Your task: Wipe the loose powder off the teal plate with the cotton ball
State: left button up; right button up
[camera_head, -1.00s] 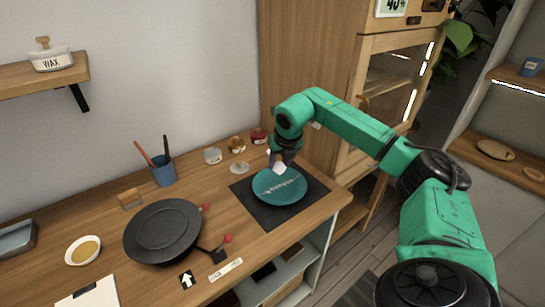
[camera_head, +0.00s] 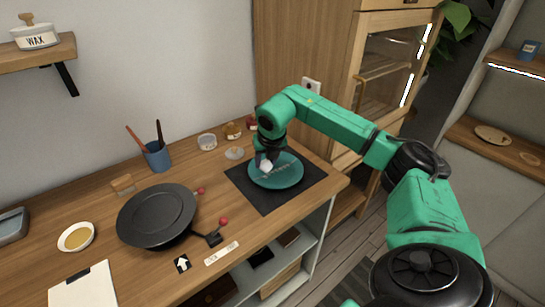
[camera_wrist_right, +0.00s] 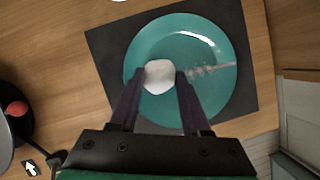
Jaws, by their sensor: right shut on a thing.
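The teal plate (camera_head: 284,176) lies on a dark square mat (camera_head: 261,199) on the wooden table. In the right wrist view the teal plate (camera_wrist_right: 190,34) shows a pale streak of powder (camera_wrist_right: 212,69) right of its middle. My right gripper (camera_head: 265,158) is over the plate's far left part, shut on the white cotton ball (camera_head: 265,166). In the wrist view the cotton ball (camera_wrist_right: 159,76) sits between the two fingertips (camera_wrist_right: 157,80), left of the powder. I cannot tell whether it touches the plate. My left gripper is not in view.
A black round turntable (camera_head: 157,214) with red knobs stands left of the mat. A yellow-filled bowl (camera_head: 76,237), a brush cup (camera_head: 157,157) and small jars (camera_head: 207,142) stand around the table. A wooden cabinet (camera_head: 310,60) rises behind the mat.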

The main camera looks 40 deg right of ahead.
jog(key=shift+s, duration=0.1)
jog(key=shift+f, duration=0.1)
jog(key=shift+f+b, duration=0.35)
jog(key=shift+b, duration=0.05)
jog(key=shift+f+b, duration=0.4)
jog(key=shift+f, duration=0.1)
